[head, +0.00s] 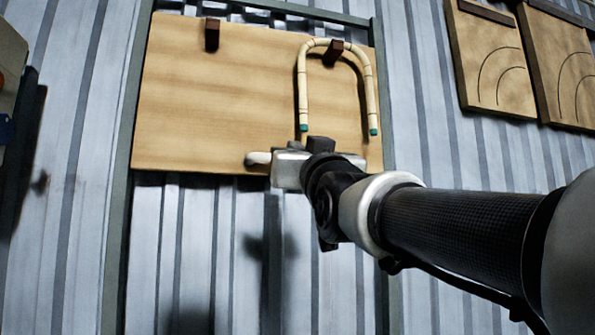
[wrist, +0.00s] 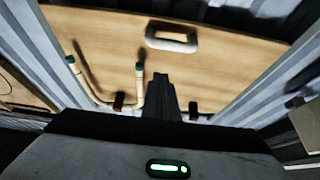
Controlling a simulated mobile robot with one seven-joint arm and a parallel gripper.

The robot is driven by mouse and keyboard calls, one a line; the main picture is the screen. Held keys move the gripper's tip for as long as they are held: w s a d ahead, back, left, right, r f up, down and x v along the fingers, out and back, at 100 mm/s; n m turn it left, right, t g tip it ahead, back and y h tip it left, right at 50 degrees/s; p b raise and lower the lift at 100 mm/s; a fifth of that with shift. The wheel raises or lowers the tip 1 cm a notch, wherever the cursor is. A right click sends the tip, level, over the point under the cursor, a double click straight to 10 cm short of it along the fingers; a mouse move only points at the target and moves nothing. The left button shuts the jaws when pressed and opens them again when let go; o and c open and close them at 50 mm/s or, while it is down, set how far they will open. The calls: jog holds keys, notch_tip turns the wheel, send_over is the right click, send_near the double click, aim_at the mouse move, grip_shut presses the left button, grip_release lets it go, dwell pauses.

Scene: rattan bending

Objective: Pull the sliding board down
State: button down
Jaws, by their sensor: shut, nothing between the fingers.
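The sliding board (head: 215,95) is a wide, pale wooden panel in a green-grey frame on the wall. It fills much of the wrist view (wrist: 110,35). A white handle is on its lower part; its left end (head: 256,158) shows in the head view, the rest hidden behind my gripper. In the wrist view the handle (wrist: 172,46) shows whole, beyond my fingertips. My gripper (head: 320,146) is in front of the board's lower right part. Its dark fingers (wrist: 162,78) are together and empty, apart from the handle in the wrist view.
A bent rattan piece (head: 337,43) with green tips hangs over one of two dark pegs on the board; the other peg (head: 212,34) is bare. Two smaller panels with curved lines (head: 490,60) hang at the upper right. Corrugated metal wall (head: 180,260) is below the board.

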jog(key=s+r+p+x, duration=0.15)
jog(key=p+x, duration=0.35)
jog(key=x, duration=0.6)
jog(key=shift+t, duration=0.3)
jog(key=shift+w+f+b, duration=0.15)
jog(key=shift+w+f, duration=0.05)
jog(key=shift+f, duration=0.85)
jog(key=shift+w+f+b, duration=0.15)
jog(key=shift+w+f, duration=0.05)
jog(key=shift+f, duration=0.85)
jog(key=shift+d, duration=0.1)
